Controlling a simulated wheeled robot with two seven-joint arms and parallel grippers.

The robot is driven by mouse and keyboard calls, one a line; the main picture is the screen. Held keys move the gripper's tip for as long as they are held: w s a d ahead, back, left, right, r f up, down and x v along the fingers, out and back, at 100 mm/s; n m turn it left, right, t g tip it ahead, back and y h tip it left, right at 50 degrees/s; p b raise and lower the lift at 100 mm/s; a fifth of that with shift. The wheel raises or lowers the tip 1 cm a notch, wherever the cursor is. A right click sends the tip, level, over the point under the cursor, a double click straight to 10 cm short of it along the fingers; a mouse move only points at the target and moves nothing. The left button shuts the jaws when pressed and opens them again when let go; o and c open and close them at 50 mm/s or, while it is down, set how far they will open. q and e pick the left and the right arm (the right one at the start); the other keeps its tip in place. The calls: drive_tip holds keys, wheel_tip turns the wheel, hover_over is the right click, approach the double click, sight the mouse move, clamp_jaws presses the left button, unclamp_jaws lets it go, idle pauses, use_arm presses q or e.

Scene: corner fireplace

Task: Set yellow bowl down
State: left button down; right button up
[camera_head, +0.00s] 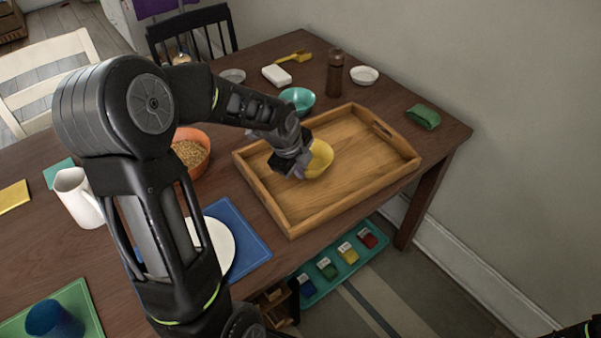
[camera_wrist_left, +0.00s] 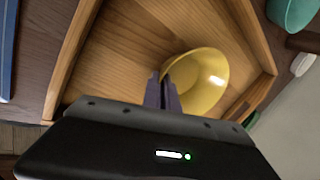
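The yellow bowl (camera_head: 321,158) is over the left-back part of the wooden tray (camera_head: 345,190). My left gripper (camera_head: 301,172) is at the bowl's near left side and partly covers it. In the left wrist view, the gripper's fingers (camera_wrist_left: 163,93) are close together at the rim of the bowl (camera_wrist_left: 207,85), pinching its wall. The bowl's inside shows and looks empty. Whether its base touches the tray floor cannot be told. The rest of the tray floor (camera_wrist_left: 115,55) is bare. My right gripper is out of view.
A teal bowl (camera_head: 297,98) stands just behind the tray, and an orange bowl (camera_head: 192,149) of grain-like food stands to its left. A brown grinder (camera_head: 335,73), a white dish (camera_head: 364,75) and a green cloth-like item (camera_head: 423,116) lie beyond. A white plate (camera_head: 216,244) is near.

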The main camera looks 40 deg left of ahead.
use_arm(q)
drive_tip(key=shift+f, duration=0.7)
drive_tip(key=shift+f, duration=0.2)
drive_tip(key=c, duration=1.6)
unclamp_jaws()
drive_tip(key=shift+c, duration=0.2)
drive_tip(key=shift+r, duration=0.4)
drive_tip(key=v, duration=1.1)
drive_tip(key=shift+s+r, duration=0.15)
drive_tip(key=shift+r, duration=0.15)
